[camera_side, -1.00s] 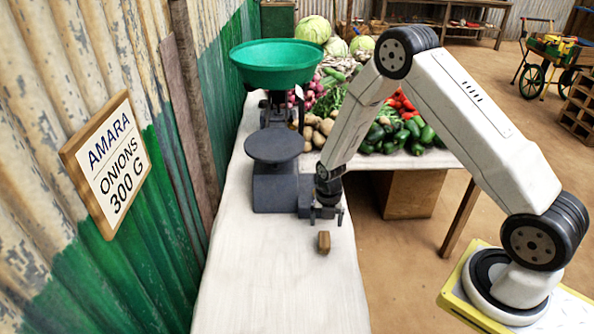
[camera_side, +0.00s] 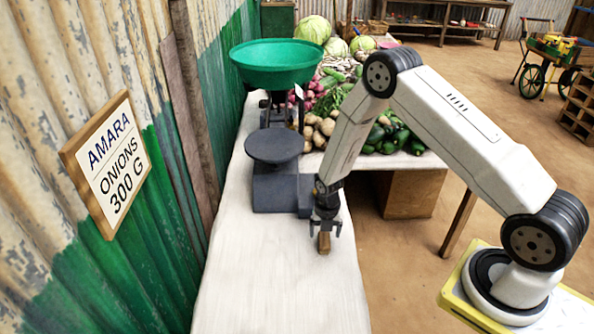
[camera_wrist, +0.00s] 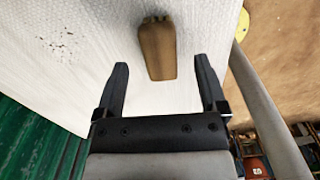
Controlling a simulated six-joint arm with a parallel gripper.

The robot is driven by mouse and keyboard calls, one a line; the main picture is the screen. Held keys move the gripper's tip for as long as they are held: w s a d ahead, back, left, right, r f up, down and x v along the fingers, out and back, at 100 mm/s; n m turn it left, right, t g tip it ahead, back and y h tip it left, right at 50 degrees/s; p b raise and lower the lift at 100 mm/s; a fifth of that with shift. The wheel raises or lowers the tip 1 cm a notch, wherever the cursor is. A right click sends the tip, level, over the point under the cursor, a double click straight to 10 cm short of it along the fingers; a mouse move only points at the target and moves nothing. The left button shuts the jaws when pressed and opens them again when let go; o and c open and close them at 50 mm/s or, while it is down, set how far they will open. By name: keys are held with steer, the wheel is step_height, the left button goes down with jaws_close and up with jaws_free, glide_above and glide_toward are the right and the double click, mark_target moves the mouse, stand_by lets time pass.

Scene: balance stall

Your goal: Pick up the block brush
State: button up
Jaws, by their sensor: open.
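The block brush (camera_side: 324,243) is a small brown wooden block lying on the white table in the side view. In the wrist view the brush (camera_wrist: 158,50) lies ahead of the fingertips, between the lines of the two fingers, with a dark uneven edge at its far end. My gripper (camera_side: 326,231) is just above the brush in the side view and partly hides it. The gripper (camera_wrist: 162,68) is open in the wrist view, with nothing held between its fingers.
A scale with a green pan (camera_side: 275,62) and a dark round plate (camera_side: 273,146) stands on the table behind my gripper. Vegetables (camera_side: 390,135) are heaped further back. A corrugated wall (camera_side: 150,230) runs along the left. The front of the table (camera_side: 280,290) is clear.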

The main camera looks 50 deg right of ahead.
mark_target(324, 237)
steer(key=shift+f, duration=1.55)
steer(key=shift+c, duration=0.2)
jaws_close()
steer(key=shift+r, duration=0.15)
steer(key=shift+w+r, duration=0.1)
steer(key=shift+r, duration=0.95)
steer(key=s+a+r, duration=0.1)
steer(key=s+r, duration=0.9)
steer(key=s, duration=0.4)
steer(key=shift+a+r, duration=0.35)
